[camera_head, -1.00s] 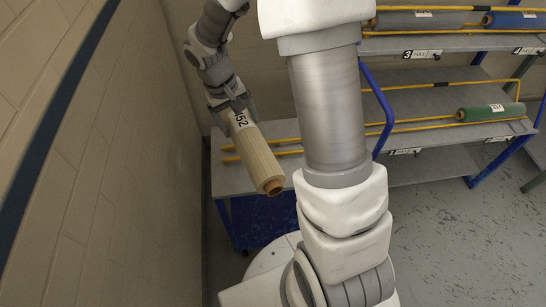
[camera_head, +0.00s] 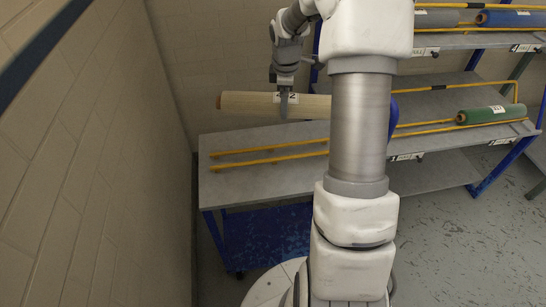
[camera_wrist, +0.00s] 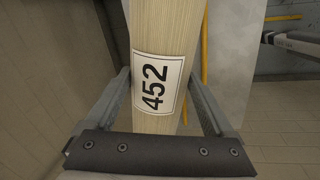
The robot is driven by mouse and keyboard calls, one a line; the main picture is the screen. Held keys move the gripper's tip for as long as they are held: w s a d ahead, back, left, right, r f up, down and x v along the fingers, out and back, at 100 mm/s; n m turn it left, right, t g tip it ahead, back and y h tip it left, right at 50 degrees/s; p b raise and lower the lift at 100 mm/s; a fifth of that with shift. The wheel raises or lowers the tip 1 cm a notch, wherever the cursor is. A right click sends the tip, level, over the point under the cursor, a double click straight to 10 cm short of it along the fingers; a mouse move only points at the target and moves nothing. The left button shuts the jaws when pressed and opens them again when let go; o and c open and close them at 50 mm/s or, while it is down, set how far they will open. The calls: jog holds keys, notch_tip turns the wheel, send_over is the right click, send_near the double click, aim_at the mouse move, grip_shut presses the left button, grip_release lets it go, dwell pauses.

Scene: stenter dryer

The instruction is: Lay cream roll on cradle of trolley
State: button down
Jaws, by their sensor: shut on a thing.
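The cream roll (camera_head: 250,104) is held by my gripper (camera_head: 284,103) in the head view. It lies roughly level across the picture, above the trolley and apart from it. Its right end is hidden behind my arm. In the wrist view the cream roll (camera_wrist: 167,28) runs between the two fingers of my gripper (camera_wrist: 160,100), with a white label reading 452. The trolley (camera_head: 225,185) has a grey top with two yellow rails forming the cradle (camera_head: 245,162). The cradle is empty where it shows, and its right part is hidden by my arm.
A rack (camera_head: 435,105) stands to the right, with a green roll (camera_head: 490,114) on its middle shelf and a blue roll (camera_head: 512,18) and a grey roll (camera_head: 437,18) above. A block wall (camera_head: 110,170) runs close along the left.

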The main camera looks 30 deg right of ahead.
aim_at(301, 96)
jog(key=d+n, duration=0.1)
jog(key=d, duration=0.1)
jog(key=d+n, duration=0.1)
jog(key=d+b, duration=0.1)
jog(key=d, duration=0.1)
jog(key=shift+w+d+f+n, duration=0.2)
jog(key=shift+d+f+n, duration=0.1)
jog(key=shift+f+n, duration=0.1)
jog(key=shift+s+a+f+b, duration=0.5)
jog(key=shift+a+f+b, duration=0.05)
jog(key=shift+a+f, duration=1.25)
jog(key=shift+s+a+f+b, duration=0.55)
jog(key=shift+a+f+b, duration=0.05)
jog(key=shift+a+f, duration=1.25)
jog(key=shift+s+a+f+b, duration=0.5)
jog(key=shift+a+f+b, duration=0.05)
jog(key=shift+a+f, duration=1.25)
jog(key=shift+f, duration=0.15)
grip_release()
notch_tip(301, 96, up, 12)
jog(key=s+p, duration=0.2)
jog(key=shift+s+a+p, duration=0.2)
jog(key=shift+a+p, duration=0.1)
jog(key=shift+a, duration=0.05)
